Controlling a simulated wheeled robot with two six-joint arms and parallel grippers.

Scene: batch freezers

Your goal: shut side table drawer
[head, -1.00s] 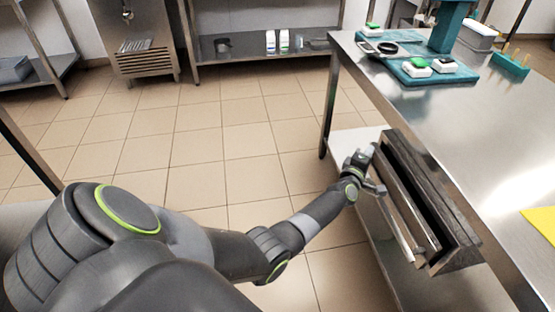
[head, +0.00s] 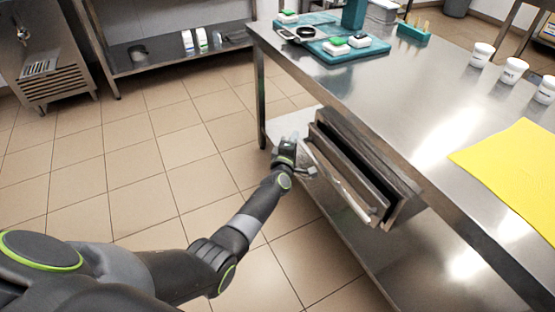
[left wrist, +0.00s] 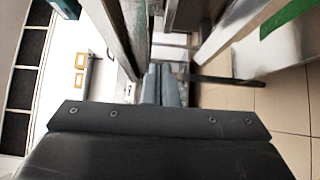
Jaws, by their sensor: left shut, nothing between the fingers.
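The side table drawer (head: 348,178) hangs under the steel table top and stands partly open, with a dark gap between its front and its housing (head: 405,213). A long pale bar handle (head: 342,187) runs along the front. My left gripper (head: 305,171) is at the far end of the drawer front, close to the handle; I cannot tell whether it touches. In the left wrist view its fingers (left wrist: 162,86) are together and empty, between metal edges. My right gripper is not in view.
The steel table (head: 385,90) carries teal trays (head: 342,48), several white jars (head: 513,70) and a yellow sheet (head: 515,165). A lower shelf (head: 425,270) lies below the drawer. The tiled floor (head: 150,170) to the left is clear.

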